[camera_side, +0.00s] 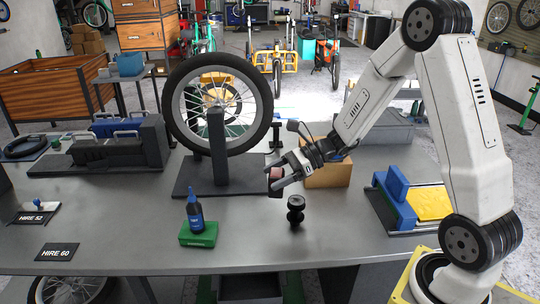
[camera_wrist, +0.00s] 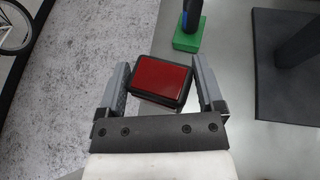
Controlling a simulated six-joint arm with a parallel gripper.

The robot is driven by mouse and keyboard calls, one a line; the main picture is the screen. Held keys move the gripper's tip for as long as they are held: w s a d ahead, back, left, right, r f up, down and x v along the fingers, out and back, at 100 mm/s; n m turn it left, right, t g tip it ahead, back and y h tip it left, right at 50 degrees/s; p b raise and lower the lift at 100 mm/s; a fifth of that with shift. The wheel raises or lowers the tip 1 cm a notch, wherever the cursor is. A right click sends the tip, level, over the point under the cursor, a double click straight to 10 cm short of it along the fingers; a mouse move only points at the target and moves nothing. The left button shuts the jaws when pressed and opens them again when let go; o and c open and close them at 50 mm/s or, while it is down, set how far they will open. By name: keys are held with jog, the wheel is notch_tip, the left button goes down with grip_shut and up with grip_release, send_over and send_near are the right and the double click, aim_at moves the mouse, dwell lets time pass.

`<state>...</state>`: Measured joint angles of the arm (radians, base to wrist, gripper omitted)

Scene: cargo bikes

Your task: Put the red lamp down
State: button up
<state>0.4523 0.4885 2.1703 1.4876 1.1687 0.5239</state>
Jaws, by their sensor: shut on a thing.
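The red lamp (camera_wrist: 161,76) is a small dark block with a red face. In the wrist view it sits between the two fingers of my gripper (camera_wrist: 161,88), slightly turned. In the side view my gripper (camera_side: 278,181) holds the lamp (camera_side: 275,174) in the air above the grey bench (camera_side: 240,240), to the right of the wheel stand. The lamp's far side and underside are hidden.
A wheel (camera_side: 178,115) stands upright on a dark base. A blue bottle (camera_side: 195,215) stands on a green block (camera_side: 198,236). A black knobbed post (camera_side: 296,212) is close below my gripper. A cardboard box (camera_side: 330,174) is behind. The bench front is mostly clear.

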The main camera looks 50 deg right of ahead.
jog(key=shift+d+r, duration=0.3)
jog(key=shift+r, duration=0.1)
jog(key=s+d+m+t+h, duration=0.25)
jog(key=d+m+h, duration=0.35)
jog(key=d, duration=0.5)
jog(key=s+d+m+t+h, duration=0.1)
jog(key=d+m+t+h, duration=0.4)
jog(key=d, duration=0.7)
notch_tip(320, 180, down, 10)
jog(key=g, duration=0.1)
jog(key=shift+w+a, duration=0.25)
jog(key=shift+f, duration=2.15)
jog(key=shift+f, duration=1.8)
